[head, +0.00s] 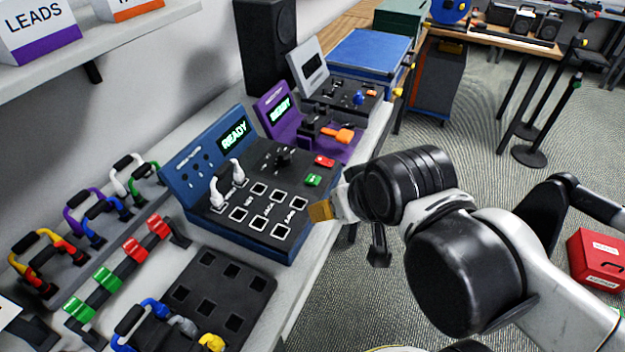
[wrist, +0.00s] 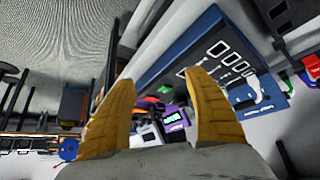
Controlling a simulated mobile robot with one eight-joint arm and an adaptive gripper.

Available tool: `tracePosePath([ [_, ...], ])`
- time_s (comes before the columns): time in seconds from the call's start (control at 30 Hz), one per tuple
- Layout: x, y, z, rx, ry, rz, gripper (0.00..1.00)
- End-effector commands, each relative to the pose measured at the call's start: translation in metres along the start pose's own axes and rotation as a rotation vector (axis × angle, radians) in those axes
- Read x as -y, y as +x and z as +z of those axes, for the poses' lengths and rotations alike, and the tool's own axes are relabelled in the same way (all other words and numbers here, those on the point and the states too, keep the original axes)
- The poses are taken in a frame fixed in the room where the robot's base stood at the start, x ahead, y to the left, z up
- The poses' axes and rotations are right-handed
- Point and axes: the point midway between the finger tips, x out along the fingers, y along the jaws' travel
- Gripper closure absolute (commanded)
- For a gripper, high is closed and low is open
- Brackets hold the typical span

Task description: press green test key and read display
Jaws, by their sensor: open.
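The blue tester (head: 262,262) stands on the bench with a black sloped top of several square sockets. Its green test key (head: 313,180) sits near the top's right edge, below a red key (head: 324,161). Its display (head: 234,136) reads READY in green. A white lead with a black grip (head: 228,184) stands plugged in at the left of the top. My gripper (head: 320,211) is just right of the tester, near the green key and apart from it. In the wrist view my gripper (wrist: 160,80) is open and empty, its yellow fingers spread.
A purple tester (head: 275,107), also showing READY, stands behind with an orange lever. Coloured leads (head: 105,215) rest on racks at left, and a black socket tray (head: 218,290) lies in front. A shelf (head: 120,30) overhangs the bench. A red box (head: 597,258) is at right, above open floor.

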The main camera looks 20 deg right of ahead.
Motion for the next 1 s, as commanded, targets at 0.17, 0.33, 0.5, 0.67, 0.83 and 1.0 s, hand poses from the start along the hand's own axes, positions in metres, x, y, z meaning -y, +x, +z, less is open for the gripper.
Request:
tracePosePath([
  [0.17, 0.0000, 0.0004, 0.0004, 0.000, 0.000, 0.000, 0.38],
  [0.33, 0.0000, 0.0004, 0.0004, 0.000, 0.000, 0.000, 0.38],
  [0.5, 0.0000, 0.0003, 0.0003, 0.000, 0.000, 0.000, 0.89],
  [0.67, 0.0000, 0.0003, 0.0003, 0.000, 0.000, 0.000, 1.00],
  [0.83, 0.0000, 0.0002, 0.0003, 0.000, 0.000, 0.000, 1.00],
  [1.0, 0.0000, 0.0002, 0.0002, 0.000, 0.000, 0.000, 1.00],
])
